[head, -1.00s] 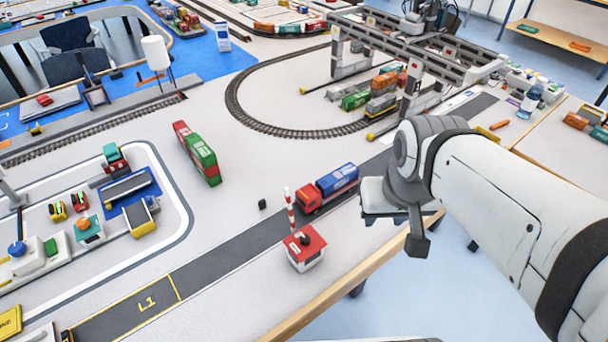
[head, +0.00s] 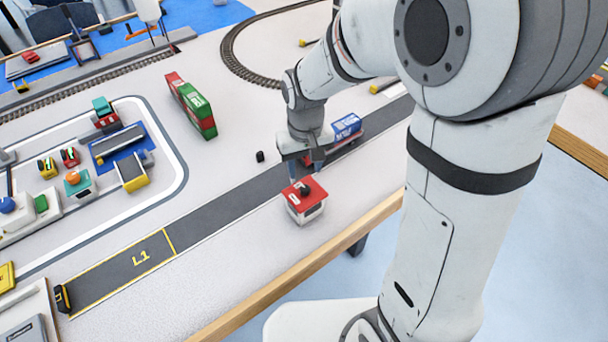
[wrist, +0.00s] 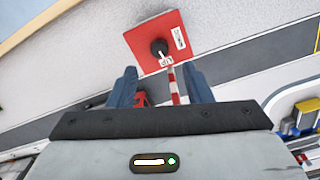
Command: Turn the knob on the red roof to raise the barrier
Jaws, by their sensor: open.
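The hut with the red roof (head: 314,186) stands beside the dark road, near the table's front edge. A black knob (head: 306,190) sits on the roof. In the wrist view the roof (wrist: 145,38) and knob (wrist: 159,47) are just beyond the fingertips. My gripper (wrist: 160,70) is open and empty, pointing down. In the head view my gripper (head: 306,176) is at the hut's far side, above roof level. The red-and-white barrier pole (wrist: 173,88) shows between the fingers in the wrist view; the gripper hides it in the head view. I cannot tell its exact tilt.
A truck with a blue container (head: 347,125) stands on the road (head: 215,212) behind my gripper, partly hidden. A red-and-green container stack (head: 192,105) and a small black block (head: 260,156) are farther left. The white table between them is clear.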

